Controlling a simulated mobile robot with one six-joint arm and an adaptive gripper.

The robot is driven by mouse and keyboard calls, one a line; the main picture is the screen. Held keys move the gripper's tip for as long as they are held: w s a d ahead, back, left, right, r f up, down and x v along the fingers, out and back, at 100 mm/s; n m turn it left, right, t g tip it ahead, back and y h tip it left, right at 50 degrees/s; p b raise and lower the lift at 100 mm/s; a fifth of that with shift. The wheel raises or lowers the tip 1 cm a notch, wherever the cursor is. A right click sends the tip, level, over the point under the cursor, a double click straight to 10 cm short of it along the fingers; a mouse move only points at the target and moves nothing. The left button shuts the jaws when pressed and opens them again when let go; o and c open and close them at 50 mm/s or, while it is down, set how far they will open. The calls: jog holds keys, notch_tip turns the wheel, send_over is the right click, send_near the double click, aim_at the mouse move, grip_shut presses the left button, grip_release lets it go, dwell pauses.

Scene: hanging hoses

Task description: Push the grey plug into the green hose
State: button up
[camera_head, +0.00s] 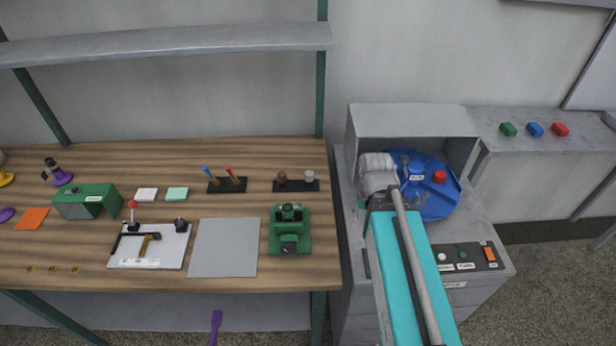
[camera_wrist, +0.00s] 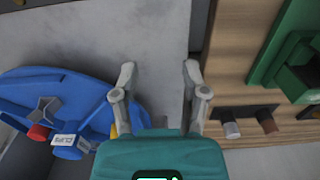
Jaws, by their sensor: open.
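A grey plug (camera_head: 309,175) stands in a black holder on the workbench beside a brown one. The grey plug also shows in the wrist view (camera_wrist: 231,130), right of my gripper. My gripper (camera_wrist: 160,72) is open, with nothing between its fingers, above the grey cabinet top near the gap to the bench. In the head view my wrist hides the fingers. I cannot make out a green hose in either view.
A blue turntable (camera_head: 425,200) with a red knob lies beside my arm, under a grey hood (camera_head: 415,120). A green machine (camera_head: 290,232) stands on the bench near the cabinet. Green, blue and red blocks (camera_head: 535,129) lie on the right shelf. A grey shelf (camera_head: 170,43) overhangs the bench.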

jog(key=shift+o, duration=0.9)
jog(key=shift+w, duration=0.1)
jog(key=shift+o, duration=0.2)
jog(key=shift+w+a+r, duration=0.1)
jog(key=shift+w+a, duration=0.05)
jog(key=shift+w, duration=0.05)
jog(key=w+a+r+m+p, duration=0.5)
jog(key=w, duration=0.5)
notch_tip(320, 180, up, 5)
jog(key=m+p, duration=0.5)
jog(key=m, duration=0.1)
send_over(309, 174)
jog(key=shift+s+f, duration=0.15)
jog(key=shift+f, duration=0.05)
jog(key=shift+f, duration=0.15)
notch_tip(309, 174, down, 8)
jog(key=b, duration=0.9)
jog(key=shift+f, duration=0.2)
jog(key=shift+f, duration=0.1)
